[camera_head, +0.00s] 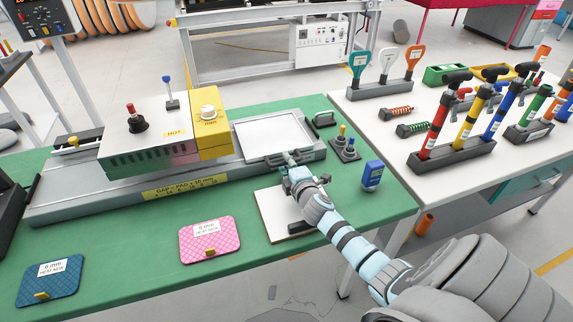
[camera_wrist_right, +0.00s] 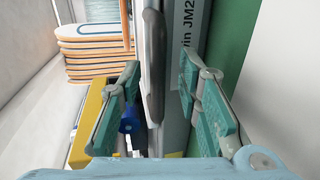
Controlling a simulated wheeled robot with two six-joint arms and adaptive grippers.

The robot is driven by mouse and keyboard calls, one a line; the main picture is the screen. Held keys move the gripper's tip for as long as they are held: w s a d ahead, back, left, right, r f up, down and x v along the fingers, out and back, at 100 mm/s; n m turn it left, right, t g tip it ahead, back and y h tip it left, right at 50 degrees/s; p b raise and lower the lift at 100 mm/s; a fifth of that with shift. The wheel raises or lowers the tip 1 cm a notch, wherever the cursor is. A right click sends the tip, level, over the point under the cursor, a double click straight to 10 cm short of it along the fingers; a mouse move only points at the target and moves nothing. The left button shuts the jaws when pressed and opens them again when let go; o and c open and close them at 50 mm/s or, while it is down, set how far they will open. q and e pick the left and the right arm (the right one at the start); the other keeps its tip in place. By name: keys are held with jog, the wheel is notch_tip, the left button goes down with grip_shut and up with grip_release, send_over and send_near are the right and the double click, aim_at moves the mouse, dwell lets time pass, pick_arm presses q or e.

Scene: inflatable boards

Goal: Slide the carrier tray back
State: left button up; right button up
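The carrier tray (camera_head: 272,138) is a pale flat plate in a grey frame at the right end of the long press bed (camera_head: 110,198), outside the heated housing. My right gripper (camera_head: 292,166) is at the tray's front edge, close to a small grey handle. In the right wrist view its teal fingers (camera_wrist_right: 165,100) are spread apart, with a grey rounded bar (camera_wrist_right: 153,65) between them, nearer the left finger. I see no finger clearly closed on the bar. The contact point is partly hidden in the head view. My left gripper is not in view.
The housing (camera_head: 150,140) marked HOT and a yellow dial box (camera_head: 207,132) stand left of the tray. A white board (camera_head: 280,222) lies under my right arm. Blue (camera_head: 50,280) and pink (camera_head: 210,240) pads, a blue meter (camera_head: 372,175) and pegs (camera_head: 345,148) are nearby.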

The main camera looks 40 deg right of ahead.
jog(key=shift+w+d+f, duration=0.1)
jog(key=shift+w+d, duration=0.1)
jog(key=shift+w, duration=0.2)
jog(key=shift+s, duration=0.1)
grip_shut()
jog(key=shift+a, duration=0.1)
